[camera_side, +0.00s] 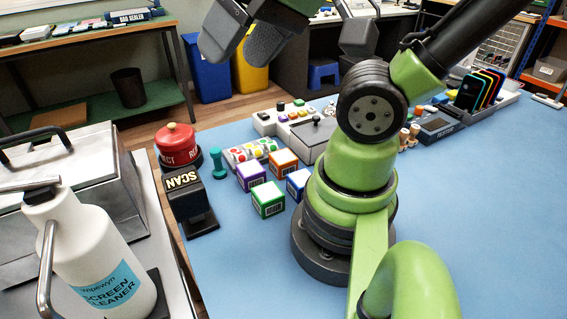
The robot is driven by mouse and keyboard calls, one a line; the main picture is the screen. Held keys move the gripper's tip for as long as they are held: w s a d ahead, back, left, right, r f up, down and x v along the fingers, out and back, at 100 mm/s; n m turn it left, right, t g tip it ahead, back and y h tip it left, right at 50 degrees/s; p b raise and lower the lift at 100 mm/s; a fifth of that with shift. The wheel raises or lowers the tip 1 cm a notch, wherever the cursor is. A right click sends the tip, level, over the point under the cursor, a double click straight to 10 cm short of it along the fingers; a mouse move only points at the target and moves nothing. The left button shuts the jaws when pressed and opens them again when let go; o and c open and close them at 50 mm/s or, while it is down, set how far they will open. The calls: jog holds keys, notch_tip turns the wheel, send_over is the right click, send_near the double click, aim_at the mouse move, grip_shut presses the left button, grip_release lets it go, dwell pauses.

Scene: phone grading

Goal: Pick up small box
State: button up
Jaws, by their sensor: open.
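Several small boxes sit close together on the blue mat, just left of my arm's base. There is a purple box (251,176), an orange box (283,163), a green box (268,199) and a blue box (298,184). The blue one is partly hidden behind my arm. The task does not say which small box is meant. My gripper (240,42) is at the top of the view, its dark fingers apart and empty, high above the mat and away from the boxes.
A black SCAN stand (188,200), a red button (177,145) and a teal stamp-like piece (217,163) stand left of the boxes. A tray of coloured dots (250,151) lies behind them. A screen cleaner bottle (92,255) is at front left. Bare mat (235,270) lies in front.

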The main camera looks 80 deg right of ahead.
jog(key=w+d+f+n+g+h, duration=0.2)
jog(key=w+d+f, duration=0.1)
jog(key=d, duration=0.1)
jog(key=n+g, duration=0.5)
jog(key=n, duration=0.6)
send_over(284, 156)
notch_tip(284, 156, down, 17)
jog(key=shift+a+r, duration=0.15)
jog(key=shift+r, duration=0.05)
jog(key=shift+s+f, duration=0.1)
jog(key=shift+f, duration=0.25)
notch_tip(284, 156, down, 3)
jog(key=shift+f, duration=3.25)
jog(key=c, duration=0.7)
